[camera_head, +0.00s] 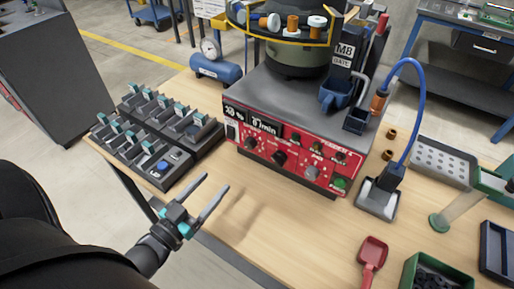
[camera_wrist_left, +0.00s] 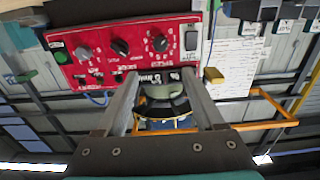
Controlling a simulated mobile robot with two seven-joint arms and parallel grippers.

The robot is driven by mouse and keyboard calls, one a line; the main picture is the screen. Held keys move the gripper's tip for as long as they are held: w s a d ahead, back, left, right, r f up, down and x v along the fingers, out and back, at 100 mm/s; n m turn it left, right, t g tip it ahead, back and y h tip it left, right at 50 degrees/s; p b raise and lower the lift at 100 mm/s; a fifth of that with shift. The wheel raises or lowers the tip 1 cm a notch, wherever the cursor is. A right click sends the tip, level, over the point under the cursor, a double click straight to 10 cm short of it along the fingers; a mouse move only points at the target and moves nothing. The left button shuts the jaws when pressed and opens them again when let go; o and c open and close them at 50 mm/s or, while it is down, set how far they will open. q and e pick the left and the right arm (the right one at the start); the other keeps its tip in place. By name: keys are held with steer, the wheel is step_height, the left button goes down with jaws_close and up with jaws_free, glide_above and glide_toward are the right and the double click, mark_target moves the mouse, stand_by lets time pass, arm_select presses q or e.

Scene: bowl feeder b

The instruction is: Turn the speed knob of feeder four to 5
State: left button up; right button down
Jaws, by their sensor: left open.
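The feeder's red control panel (camera_head: 296,156) faces the table's front edge and also shows upside down in the left wrist view (camera_wrist_left: 100,72). I cannot read which is the speed knob. My left gripper (camera_head: 216,182) is open and empty, in front of the panel's left part and apart from it. Its fingers point toward the panel in the left wrist view (camera_wrist_left: 159,76).
Black trays with teal-topped parts (camera_head: 150,128) stand left of the feeder. A blue tank with a gauge (camera_head: 215,70) is behind them. Right are a blue hose (camera_head: 420,95), a red scoop (camera_head: 372,252) and a green bin (camera_head: 437,272). The tabletop before the panel is bare.

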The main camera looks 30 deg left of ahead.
arm_select(q)
glide_toward(248, 146)
steer(key=w+b, duration=0.1)
steer(key=w, duration=0.3)
steer(key=w+b, duration=0.1)
steer(key=w, duration=0.3)
steer(key=shift+w+d+r, duration=0.1)
steer(key=shift+w+d, duration=0.15)
arm_select(e)
steer(key=shift+s+f, duration=0.95)
steer(key=shift+f, duration=0.1)
arm_select(q)
jaws_close()
arm_select(e)
steer(key=shift+a, duration=0.1)
